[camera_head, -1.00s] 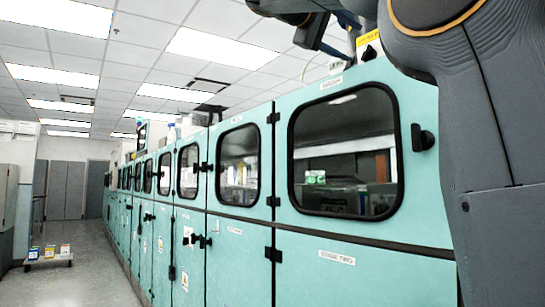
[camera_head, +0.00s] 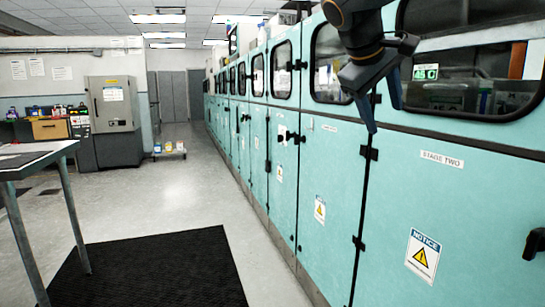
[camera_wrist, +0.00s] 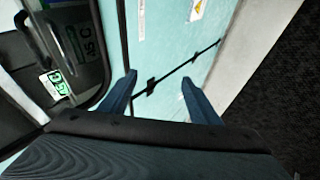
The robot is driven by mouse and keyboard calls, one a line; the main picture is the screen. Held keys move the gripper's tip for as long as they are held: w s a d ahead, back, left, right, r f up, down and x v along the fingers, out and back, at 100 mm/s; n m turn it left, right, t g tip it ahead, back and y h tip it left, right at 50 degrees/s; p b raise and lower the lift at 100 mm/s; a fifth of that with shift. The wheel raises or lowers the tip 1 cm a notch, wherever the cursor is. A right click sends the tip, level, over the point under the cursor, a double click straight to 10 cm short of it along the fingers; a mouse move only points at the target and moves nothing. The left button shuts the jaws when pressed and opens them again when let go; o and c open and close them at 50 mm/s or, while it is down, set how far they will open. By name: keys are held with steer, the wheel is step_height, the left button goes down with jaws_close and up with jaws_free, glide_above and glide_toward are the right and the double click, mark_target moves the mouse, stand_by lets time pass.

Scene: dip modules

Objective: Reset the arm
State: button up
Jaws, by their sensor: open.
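My gripper (camera_head: 382,108) hangs at the upper right in the head view, in front of the teal machine cabinets (camera_head: 335,170). Its fingers point downward, one lower than the other. In the wrist view, the two blue fingers of my gripper (camera_wrist: 161,98) stand wide apart with nothing between them. Behind them show a teal door (camera_wrist: 170,60) with a dark seam and latch, and a dark window at the left.
A black floor mat (camera_head: 155,270) lies in front of the cabinets. A grey table (camera_head: 40,160) stands at the left. A small cart (camera_head: 169,152) and a grey cabinet (camera_head: 112,105) stand farther back. The aisle floor (camera_head: 190,190) between is clear.

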steer(key=s+a+f+m+g+y, duration=0.15)
steer(key=s+a+f, duration=0.25)
steer(key=s+f, duration=0.6)
steer(key=s+a+f+g+y, duration=0.3)
steer(key=s+a+f, duration=0.2)
steer(key=s+f, duration=0.5)
steer(key=s+a+f+m+g+y, duration=0.15)
steer(key=s+a+f, duration=0.4)
steer(key=f, duration=0.75)
steer(key=d+r+m+p, duration=0.1)
steer(key=d+r+p, duration=0.6)
steer(key=p, duration=0.7)
steer(key=shift+s+d+r+m+p, duration=0.25)
steer(key=shift+s+d+m+p, duration=0.15)
steer(key=shift+d, duration=0.85)
